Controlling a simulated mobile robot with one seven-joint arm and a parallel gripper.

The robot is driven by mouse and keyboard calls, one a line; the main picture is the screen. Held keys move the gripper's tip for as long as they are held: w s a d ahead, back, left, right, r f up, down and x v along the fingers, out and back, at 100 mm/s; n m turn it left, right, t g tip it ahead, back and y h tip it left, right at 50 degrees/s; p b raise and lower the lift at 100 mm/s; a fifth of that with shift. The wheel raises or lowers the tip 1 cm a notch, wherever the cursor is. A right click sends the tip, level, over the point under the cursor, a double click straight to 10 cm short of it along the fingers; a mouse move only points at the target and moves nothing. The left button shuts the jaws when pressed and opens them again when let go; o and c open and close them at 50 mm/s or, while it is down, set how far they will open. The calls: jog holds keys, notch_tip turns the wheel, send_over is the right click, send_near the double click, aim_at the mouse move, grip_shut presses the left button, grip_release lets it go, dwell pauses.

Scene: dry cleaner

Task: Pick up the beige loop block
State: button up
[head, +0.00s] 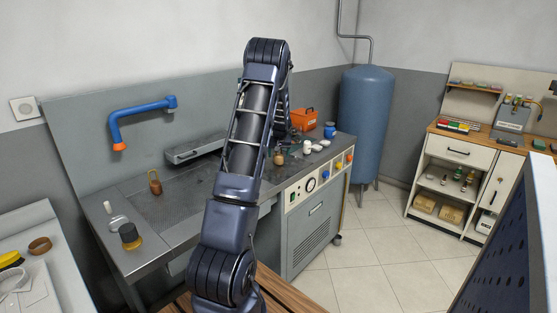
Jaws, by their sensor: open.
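Two small objects could be the beige loop block, and I cannot tell which one is. One is a tan, upright piece (279,158) on the right part of the grey worktop, just right of my arm. The other is a brownish piece with a loop shape (155,184) on the mesh surface, left of my arm. My arm rises through the middle of the head view and bends down at the far side. My gripper is hidden behind the arm links, so its place relative to either piece does not show.
A dark-capped amber bottle (131,238) stands on the worktop's left end (150,256). An orange toolbox (304,119), a blue jar (330,130) and a white container (307,147) stand to the right. A blue swing arm (140,109) hangs over the mesh. A blue tank (367,115) stands beyond.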

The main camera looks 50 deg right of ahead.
jog(key=shift+w+f, duration=0.15)
jog(key=shift+f, duration=0.15)
jog(key=c, duration=1.1)
jog(key=shift+r, duration=0.1)
